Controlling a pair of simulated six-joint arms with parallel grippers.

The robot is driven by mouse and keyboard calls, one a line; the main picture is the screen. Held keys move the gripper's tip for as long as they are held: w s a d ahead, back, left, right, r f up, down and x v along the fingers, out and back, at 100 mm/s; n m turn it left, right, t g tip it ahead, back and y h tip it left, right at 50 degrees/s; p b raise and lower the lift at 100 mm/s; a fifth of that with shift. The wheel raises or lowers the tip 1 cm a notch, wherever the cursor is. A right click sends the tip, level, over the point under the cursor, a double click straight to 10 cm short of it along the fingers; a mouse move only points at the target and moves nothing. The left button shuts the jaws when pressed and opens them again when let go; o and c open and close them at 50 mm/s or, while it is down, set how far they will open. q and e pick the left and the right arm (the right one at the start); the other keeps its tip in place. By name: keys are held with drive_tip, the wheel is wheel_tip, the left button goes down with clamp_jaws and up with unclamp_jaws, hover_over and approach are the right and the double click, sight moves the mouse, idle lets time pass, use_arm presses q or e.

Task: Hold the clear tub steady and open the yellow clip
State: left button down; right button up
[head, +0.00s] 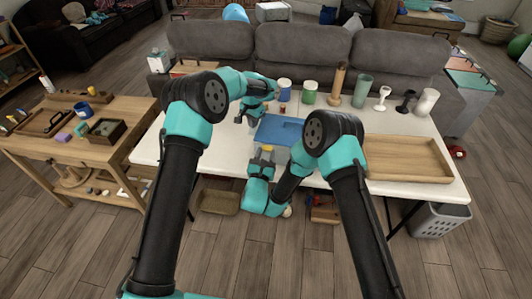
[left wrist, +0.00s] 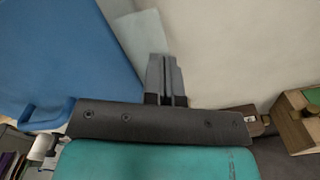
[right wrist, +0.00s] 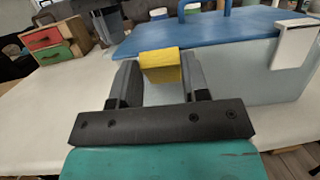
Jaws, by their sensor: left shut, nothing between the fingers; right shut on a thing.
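The clear tub (right wrist: 262,85) with its blue lid (head: 282,130) stands near the middle of the white table. The lid also shows in the left wrist view (left wrist: 60,50). The yellow clip (right wrist: 160,66) is at the tub's near edge; it shows small in the head view (head: 267,148). My right gripper (right wrist: 158,85) is shut on the yellow clip, one finger on either side. Whether the clip is latched or lifted I cannot tell. My left gripper (left wrist: 166,75) is shut and empty, beside the left side of the tub; whether it touches the tub is unclear.
Jars (head: 284,85), bottles and cups line the back edge. A wooden tray (head: 408,158) lies right. Bare tabletop is at front left.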

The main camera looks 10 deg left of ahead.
use_arm(q)
drive_tip(key=shift+s+f, duration=0.15)
drive_tip(key=shift+f, duration=0.2)
use_arm(e)
drive_tip(key=o, duration=0.9)
drive_tip(key=shift+o, duration=0.2)
wheel_tip(320, 180, up, 10)
use_arm(q)
drive_tip(key=shift+r, duration=0.15)
idle(0.4)
drive_tip(key=shift+r, duration=3.15)
